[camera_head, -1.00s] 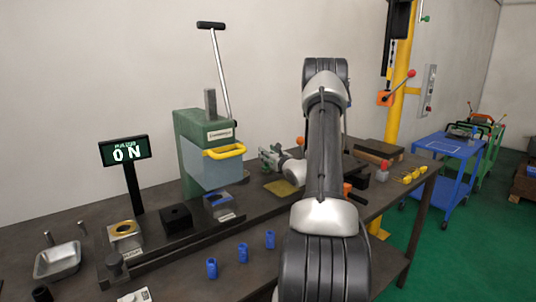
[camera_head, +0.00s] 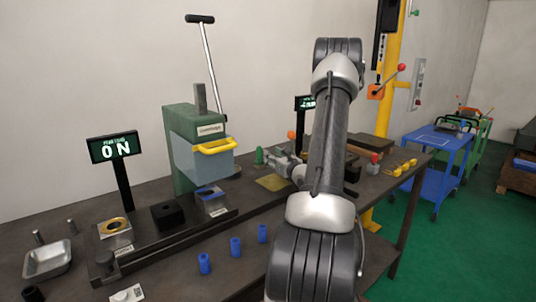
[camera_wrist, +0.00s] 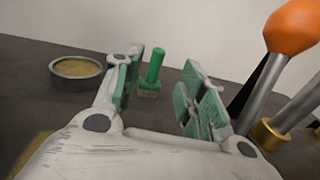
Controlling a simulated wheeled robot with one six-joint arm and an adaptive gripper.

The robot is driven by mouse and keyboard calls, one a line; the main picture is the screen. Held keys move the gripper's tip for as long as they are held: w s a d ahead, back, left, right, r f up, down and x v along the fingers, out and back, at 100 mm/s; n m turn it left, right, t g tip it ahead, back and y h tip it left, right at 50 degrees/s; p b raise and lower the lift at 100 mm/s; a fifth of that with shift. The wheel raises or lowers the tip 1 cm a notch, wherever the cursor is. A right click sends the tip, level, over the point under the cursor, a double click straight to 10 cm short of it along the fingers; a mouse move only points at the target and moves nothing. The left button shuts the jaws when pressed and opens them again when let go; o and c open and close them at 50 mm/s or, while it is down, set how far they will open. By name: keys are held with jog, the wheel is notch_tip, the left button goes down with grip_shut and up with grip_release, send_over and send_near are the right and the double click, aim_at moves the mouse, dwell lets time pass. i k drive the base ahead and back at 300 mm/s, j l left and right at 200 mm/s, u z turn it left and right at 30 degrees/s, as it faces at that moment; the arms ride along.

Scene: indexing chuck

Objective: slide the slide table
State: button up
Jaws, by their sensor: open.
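A long dark slide base (camera_head: 175,244) with fixtures on it runs in front of the green press (camera_head: 181,158), left in the head view. I take it for the slide table, but cannot be sure. It carries a yellow-ringed block (camera_head: 114,230), a black block (camera_head: 166,214) and a blue-topped nest (camera_head: 210,198). My gripper (camera_wrist: 164,82) is open and empty in the wrist view, its green pads apart. A green peg (camera_wrist: 152,68) stands beyond the fingers, showing between them. The slide base is not recognisable in the wrist view. My arm partly hides the bench's far end in the head view.
A lever with an orange knob (camera_wrist: 291,27) rises right of my gripper. A round dish (camera_wrist: 77,72) lies left. A display (camera_head: 113,148) reads "ON". Blue cylinders (camera_head: 235,247) stand at the bench's front, a metal tray (camera_head: 47,260) at far left, and a blue cart (camera_head: 436,160) right.

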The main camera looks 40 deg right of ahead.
aim_at(142, 230)
jog(key=k+j, duration=0.2)
jog(key=j, duration=0.15)
jog(key=k+j, duration=0.45)
jog(key=j, duration=0.3)
